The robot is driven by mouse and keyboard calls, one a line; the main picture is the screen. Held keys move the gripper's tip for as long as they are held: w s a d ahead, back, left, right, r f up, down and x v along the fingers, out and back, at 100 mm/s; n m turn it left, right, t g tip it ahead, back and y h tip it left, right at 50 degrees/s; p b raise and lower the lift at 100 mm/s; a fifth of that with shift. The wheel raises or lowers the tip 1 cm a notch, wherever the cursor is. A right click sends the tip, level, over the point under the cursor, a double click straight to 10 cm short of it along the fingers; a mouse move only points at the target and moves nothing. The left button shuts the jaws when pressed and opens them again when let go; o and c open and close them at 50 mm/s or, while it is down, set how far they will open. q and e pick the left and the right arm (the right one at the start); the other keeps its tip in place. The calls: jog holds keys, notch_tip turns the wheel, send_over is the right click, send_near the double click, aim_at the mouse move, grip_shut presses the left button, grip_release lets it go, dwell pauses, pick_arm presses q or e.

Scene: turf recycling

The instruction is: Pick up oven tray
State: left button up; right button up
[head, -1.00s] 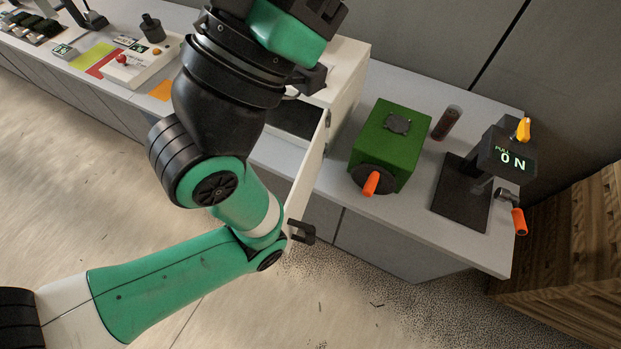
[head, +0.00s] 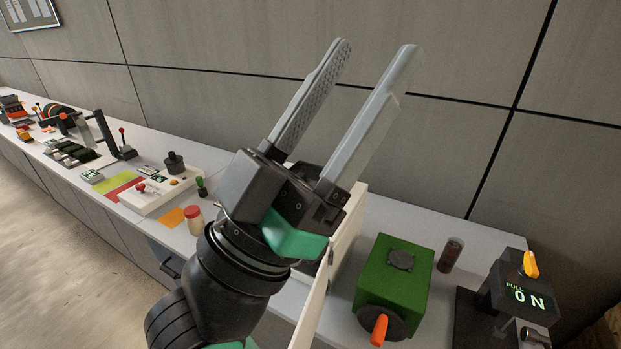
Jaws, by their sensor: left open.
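A white box that looks like the oven (head: 348,228) stands on the grey counter, mostly hidden behind my left arm. Its pale door (head: 312,308) stands open toward the front. No oven tray can be made out; the oven's inside is largely covered by my arm. My left gripper (head: 375,48) is raised above the oven, its two long grey fingers wide apart and pointing up and to the right. Nothing is between the fingers. My right gripper is out of view.
Right of the oven are a green box (head: 394,272) with an orange knob, a dark cylinder (head: 450,255) and a device reading "PULL ON" (head: 527,296). Left are a jar (head: 194,220) and a white control panel (head: 155,190). A grey wall (head: 440,130) rises behind the counter.

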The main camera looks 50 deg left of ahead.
pick_arm(q)
jog(key=shift+o, duration=1.4)
